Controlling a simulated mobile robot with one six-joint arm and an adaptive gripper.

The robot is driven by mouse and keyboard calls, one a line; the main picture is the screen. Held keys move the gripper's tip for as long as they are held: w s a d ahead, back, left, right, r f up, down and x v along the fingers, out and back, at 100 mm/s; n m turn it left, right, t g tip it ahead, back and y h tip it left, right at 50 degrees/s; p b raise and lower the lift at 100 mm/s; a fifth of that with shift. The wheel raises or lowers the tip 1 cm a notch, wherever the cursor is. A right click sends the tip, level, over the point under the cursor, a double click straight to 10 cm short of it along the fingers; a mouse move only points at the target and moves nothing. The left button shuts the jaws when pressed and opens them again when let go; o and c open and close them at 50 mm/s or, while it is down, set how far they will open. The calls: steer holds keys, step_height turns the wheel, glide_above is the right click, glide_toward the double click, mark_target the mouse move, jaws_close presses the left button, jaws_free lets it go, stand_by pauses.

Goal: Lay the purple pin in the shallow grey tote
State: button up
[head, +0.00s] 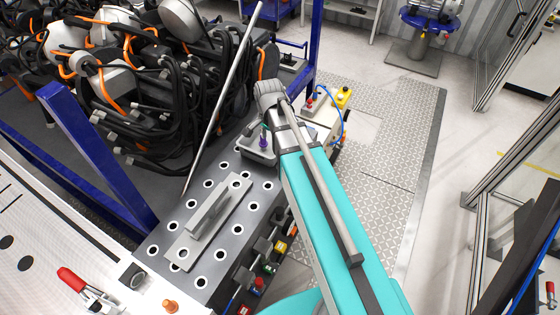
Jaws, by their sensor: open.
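The purple pin (264,141) is a small purple piece just left of my arm's end in the head view. It shows against the shallow grey tote (243,152), a small grey tray at the far end of the dark holed plate. I cannot tell whether the pin rests on the tote's floor or is a little above it. My gripper (259,129) is small and dark here, at the tote beside the pin, and partly hidden by my arm. It is open; its fingertips are not clear.
A grey block with an upright rib (210,215) lies on the holed plate (158,243). A thin grey rod (224,100) slants up left of the tote. Cable-wrapped machinery (130,70) stands behind left. A control box with buttons (321,110) is right of the tote.

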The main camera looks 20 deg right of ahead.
steer(key=s+n, duration=1)
steer(key=n, duration=0.1)
steer(key=shift+s+d+n, duration=0.15)
steer(key=shift+s+n, duration=0.05)
steer(key=shift+n, duration=0.1)
steer(key=shift+f, duration=0.1)
